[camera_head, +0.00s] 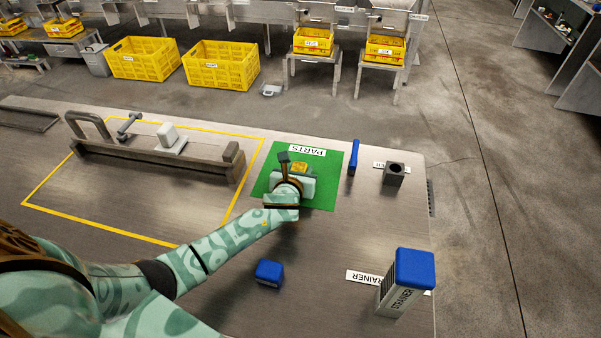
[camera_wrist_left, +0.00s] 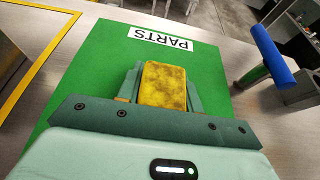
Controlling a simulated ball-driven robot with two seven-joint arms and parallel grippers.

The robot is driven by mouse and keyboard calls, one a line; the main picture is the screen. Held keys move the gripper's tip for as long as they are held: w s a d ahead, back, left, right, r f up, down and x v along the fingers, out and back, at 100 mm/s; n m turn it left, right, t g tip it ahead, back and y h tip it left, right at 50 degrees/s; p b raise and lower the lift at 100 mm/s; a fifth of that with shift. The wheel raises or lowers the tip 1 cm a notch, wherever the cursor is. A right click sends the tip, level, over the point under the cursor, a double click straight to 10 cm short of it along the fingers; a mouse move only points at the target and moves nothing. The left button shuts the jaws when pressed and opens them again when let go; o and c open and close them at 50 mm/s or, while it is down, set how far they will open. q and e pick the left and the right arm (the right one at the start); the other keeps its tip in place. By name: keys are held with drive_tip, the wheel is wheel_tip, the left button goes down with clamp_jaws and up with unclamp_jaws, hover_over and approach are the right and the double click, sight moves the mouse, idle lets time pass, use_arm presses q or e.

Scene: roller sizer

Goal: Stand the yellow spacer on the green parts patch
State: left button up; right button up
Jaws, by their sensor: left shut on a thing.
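The yellow spacer (camera_wrist_left: 163,85) is a small worn yellow block with dark stains. My left gripper (camera_wrist_left: 165,88) is shut on it, with a finger on each side. In the head view the spacer (camera_head: 299,168) shows just past my left gripper (camera_head: 297,178), over the green parts patch (camera_head: 324,190). The patch (camera_wrist_left: 80,85) fills much of the left wrist view, with its PARTS label at the far edge. I cannot tell whether the spacer touches the patch. My right gripper is not in view.
A blue-handled tool (camera_head: 353,157) and a dark grey block with a hole (camera_head: 394,174) stand right of the patch. A blue block (camera_head: 269,272) and a blue-topped STRAINER box (camera_head: 408,278) are nearer. A grey fixture (camera_head: 155,160) lies inside the yellow outline at left.

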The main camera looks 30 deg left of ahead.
use_arm(q)
drive_tip(key=shift+s+r, duration=0.1)
drive_tip(key=o, duration=1)
drive_tip(key=shift+s+d+r+p, duration=0.1)
drive_tip(key=shift+s+r+p, duration=0.1)
drive_tip(key=shift+s+p, duration=0.1)
drive_tip(key=p+v, duration=0.4)
drive_tip(key=v, duration=0.6)
drive_tip(key=shift+s, duration=0.15)
drive_tip(key=shift+s+d+r, duration=0.15)
drive_tip(key=shift+s+r, duration=0.05)
drive_tip(key=shift+s, duration=0.25)
